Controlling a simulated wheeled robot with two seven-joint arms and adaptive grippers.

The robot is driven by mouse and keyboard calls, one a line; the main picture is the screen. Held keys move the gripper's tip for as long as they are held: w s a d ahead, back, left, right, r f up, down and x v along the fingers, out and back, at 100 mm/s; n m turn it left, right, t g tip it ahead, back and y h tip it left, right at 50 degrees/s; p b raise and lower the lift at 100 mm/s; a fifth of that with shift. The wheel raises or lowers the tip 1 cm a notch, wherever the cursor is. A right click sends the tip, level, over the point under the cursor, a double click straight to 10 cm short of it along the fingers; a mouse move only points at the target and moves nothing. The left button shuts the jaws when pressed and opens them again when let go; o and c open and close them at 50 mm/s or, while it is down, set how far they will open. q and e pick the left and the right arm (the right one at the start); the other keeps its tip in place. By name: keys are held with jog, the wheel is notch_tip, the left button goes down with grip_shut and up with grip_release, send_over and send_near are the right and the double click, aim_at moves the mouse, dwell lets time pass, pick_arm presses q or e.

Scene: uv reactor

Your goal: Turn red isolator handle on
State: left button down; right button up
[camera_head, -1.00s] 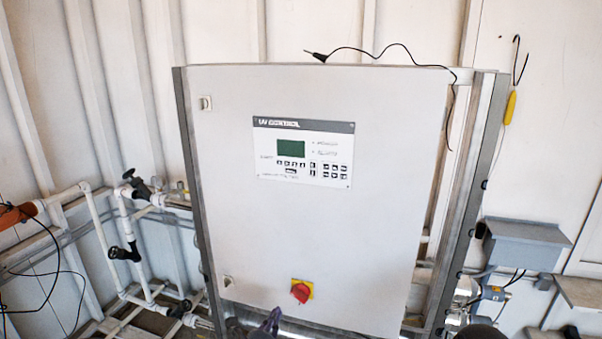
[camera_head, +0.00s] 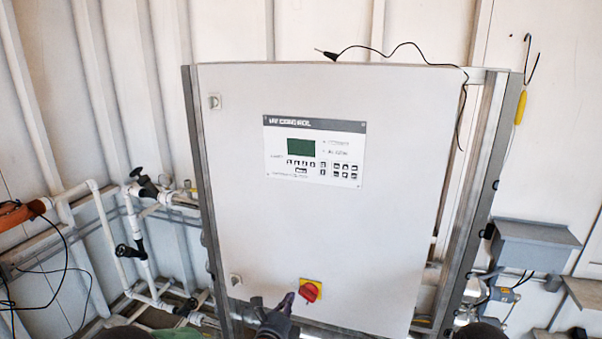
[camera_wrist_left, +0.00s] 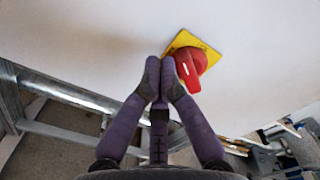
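The red isolator handle (camera_head: 309,292) sits on a yellow square plate low on the front of the grey UV control cabinet (camera_head: 330,230). In the left wrist view the red handle (camera_wrist_left: 190,66) points down and slightly right, with a white mark on its grip. My left gripper (camera_head: 289,298) is just left of the handle in the head view. Its purple-grey fingertips (camera_wrist_left: 160,66) are together, with nothing seen between them. They are beside the handle's left side; I cannot tell whether they touch it. My right gripper is not in view.
The cabinet stands in a metal frame (camera_head: 487,190). White pipes with black valves (camera_head: 128,250) are on the left. A grey box (camera_head: 533,245) is on the right. A black cable (camera_head: 395,50) lies along the cabinet top. The cabinet front around the handle is clear.

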pick_arm(q)
jog(key=shift+w+d, duration=0.2)
jog(key=shift+w, duration=0.35)
jog(key=shift+s+d+b, duration=0.2)
jog(key=shift+d+b, duration=0.3)
jog(key=shift+d, duration=0.05)
dwell(0.8)
jog(key=shift+s+d+r+b, duration=0.1)
jog(key=shift+d+r+b, duration=0.2)
jog(key=shift+r+b, duration=0.55)
dwell(0.3)
jog(key=shift+a, duration=0.1)
jog(key=shift+a+r, duration=0.1)
jog(key=shift+a, duration=0.15)
jog(key=v, duration=0.5)
jog(key=shift+s+a+b, duration=0.15)
jog(key=shift+s+b, duration=0.2)
jog(key=shift+b, duration=0.05)
